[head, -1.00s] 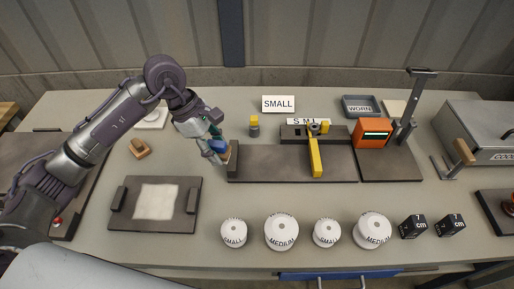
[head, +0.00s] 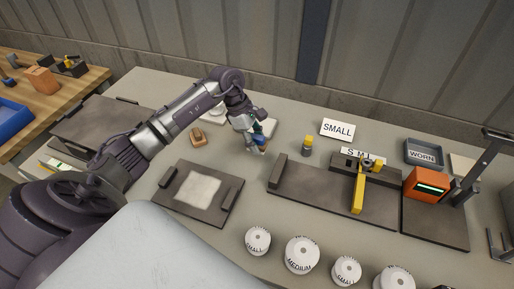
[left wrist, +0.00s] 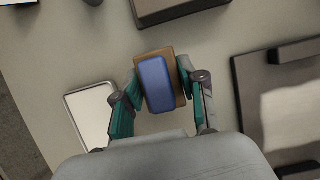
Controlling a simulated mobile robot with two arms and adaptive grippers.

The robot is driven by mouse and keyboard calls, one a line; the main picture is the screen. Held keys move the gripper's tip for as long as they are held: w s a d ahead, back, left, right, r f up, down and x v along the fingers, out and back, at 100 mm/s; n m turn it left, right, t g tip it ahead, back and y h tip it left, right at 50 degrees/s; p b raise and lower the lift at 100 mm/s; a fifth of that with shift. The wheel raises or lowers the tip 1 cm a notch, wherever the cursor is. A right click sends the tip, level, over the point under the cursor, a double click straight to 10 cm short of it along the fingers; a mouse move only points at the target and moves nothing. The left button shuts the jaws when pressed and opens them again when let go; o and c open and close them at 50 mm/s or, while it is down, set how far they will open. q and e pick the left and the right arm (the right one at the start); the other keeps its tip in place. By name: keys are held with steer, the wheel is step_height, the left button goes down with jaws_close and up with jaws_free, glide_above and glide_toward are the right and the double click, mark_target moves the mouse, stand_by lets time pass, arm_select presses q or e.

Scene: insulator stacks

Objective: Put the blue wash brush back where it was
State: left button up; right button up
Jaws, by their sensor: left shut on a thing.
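The blue wash brush, with a blue top over a brown block, shows in the left wrist view (left wrist: 157,84) between the teal fingers of my left gripper (left wrist: 158,92). The gripper is shut on it. In the head view my left gripper (head: 257,146) points down over the bench, left of the dark gauge base (head: 325,197), and mostly hides the brush. A pale pad (head: 269,127) lies just behind the gripper; a pale pad (left wrist: 92,112) also shows beside it in the left wrist view. The brush's height above the bench is unclear. My right gripper is out of view.
A brown block-shaped brush (head: 197,136) lies to the left. A dark plate with a white cloth (head: 198,190) is in front of it. A yellow-capped bottle (head: 308,146) and a SMALL sign (head: 337,128) stand to the right. Several white insulators (head: 302,255) line the front.

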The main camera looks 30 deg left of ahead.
mark_target(257, 157)
arm_select(q)
step_height(257, 157, down, 3)
steer(key=shift+f+p, duration=0.1)
steer(key=shift+p, duration=0.55)
steer(key=shift+f, duration=0.4)
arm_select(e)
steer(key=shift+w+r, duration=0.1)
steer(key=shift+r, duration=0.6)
arm_select(q)
steer(key=shift+f, duration=0.15)
steer(key=o, duration=1)
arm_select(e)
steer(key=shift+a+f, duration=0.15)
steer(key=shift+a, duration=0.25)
